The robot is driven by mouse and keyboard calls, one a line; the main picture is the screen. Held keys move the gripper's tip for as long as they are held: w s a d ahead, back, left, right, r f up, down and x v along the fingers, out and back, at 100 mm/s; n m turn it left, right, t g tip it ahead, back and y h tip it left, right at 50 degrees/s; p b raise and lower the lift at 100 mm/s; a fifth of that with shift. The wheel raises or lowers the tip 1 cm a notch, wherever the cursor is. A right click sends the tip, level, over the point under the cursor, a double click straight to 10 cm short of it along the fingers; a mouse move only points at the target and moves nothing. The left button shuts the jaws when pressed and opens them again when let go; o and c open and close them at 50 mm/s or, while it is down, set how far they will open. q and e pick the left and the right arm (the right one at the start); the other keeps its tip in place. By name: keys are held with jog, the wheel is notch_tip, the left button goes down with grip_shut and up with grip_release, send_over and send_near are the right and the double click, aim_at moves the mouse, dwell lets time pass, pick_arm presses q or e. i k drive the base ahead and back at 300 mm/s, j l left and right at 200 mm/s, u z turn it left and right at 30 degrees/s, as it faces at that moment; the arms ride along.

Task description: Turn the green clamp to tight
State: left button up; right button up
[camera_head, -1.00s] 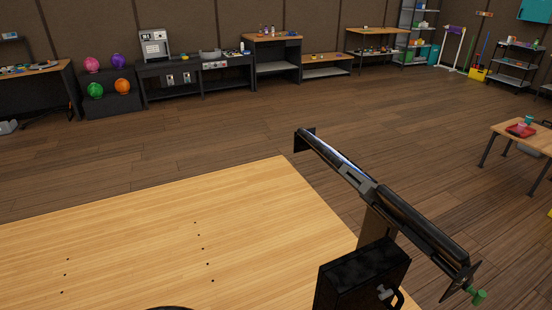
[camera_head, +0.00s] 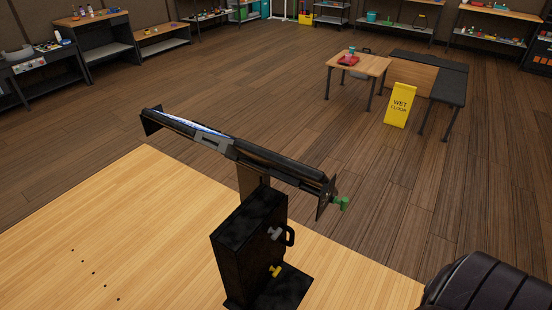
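The green clamp (camera_head: 341,203) is a small green knob on the right end of a long dark bar (camera_head: 225,148). The bar is mounted on a black stand (camera_head: 252,240) on the wooden surface. A grey knob (camera_head: 275,233) and a yellow knob (camera_head: 275,271) sit on the right side of the stand. Neither gripper shows. A dark rounded shape at the lower right corner is apart from the clamp; I cannot tell what it is.
The wooden surface (camera_head: 110,230) is mostly bare left of the stand. Beyond it are open floor, a small table (camera_head: 358,64) with a red tray, and a yellow wet floor sign (camera_head: 401,105). Shelves and benches line the back.

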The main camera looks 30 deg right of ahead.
aim_at(343, 204)
jog(key=z, duration=1.65)
jog(key=i, duration=0.15)
